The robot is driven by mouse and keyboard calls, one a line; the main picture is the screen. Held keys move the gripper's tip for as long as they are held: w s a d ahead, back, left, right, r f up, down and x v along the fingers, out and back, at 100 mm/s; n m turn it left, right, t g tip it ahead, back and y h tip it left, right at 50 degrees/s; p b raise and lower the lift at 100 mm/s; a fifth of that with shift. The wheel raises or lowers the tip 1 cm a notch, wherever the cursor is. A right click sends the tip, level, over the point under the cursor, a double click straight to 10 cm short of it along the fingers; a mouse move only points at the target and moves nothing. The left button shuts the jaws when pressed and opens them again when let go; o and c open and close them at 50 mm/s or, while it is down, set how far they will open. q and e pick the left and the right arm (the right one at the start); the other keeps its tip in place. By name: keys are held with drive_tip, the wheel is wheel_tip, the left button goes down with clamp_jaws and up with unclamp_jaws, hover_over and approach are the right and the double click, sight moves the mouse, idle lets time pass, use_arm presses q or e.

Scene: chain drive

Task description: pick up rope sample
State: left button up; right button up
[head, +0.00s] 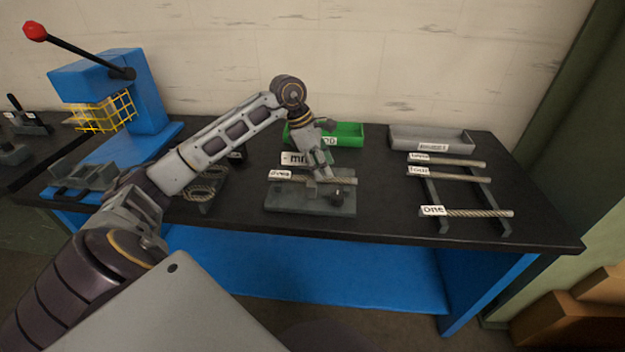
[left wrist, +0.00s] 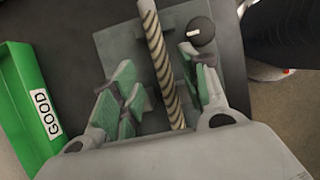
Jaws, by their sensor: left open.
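A rope sample (head: 343,180) with a white tag at its left end lies across a grey fixture (head: 290,203) in the middle of the bench. My left gripper (head: 324,176) is right over it. In the left wrist view the rope sample (left wrist: 158,50) runs between the open fingers of my left gripper (left wrist: 165,105), apart from both finger pads as far as I can tell. More tagged rope samples lie on a rack at the right: one in front (head: 470,213) and two behind (head: 450,177). My right gripper is not in view.
A green tray (head: 350,135), marked GOOD in the left wrist view (left wrist: 25,100), stands behind the fixture. A grey tray (head: 430,136) is at the back right. A blue lever press (head: 145,95) stands at the left. A black knob (left wrist: 200,32) sits on the fixture near the fingers.

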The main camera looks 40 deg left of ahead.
use_arm(q)
drive_tip(key=shift+x, duration=1.95)
drive_tip(key=shift+s, duration=0.1)
drive_tip(key=shift+c, duration=0.2)
clamp_jaws()
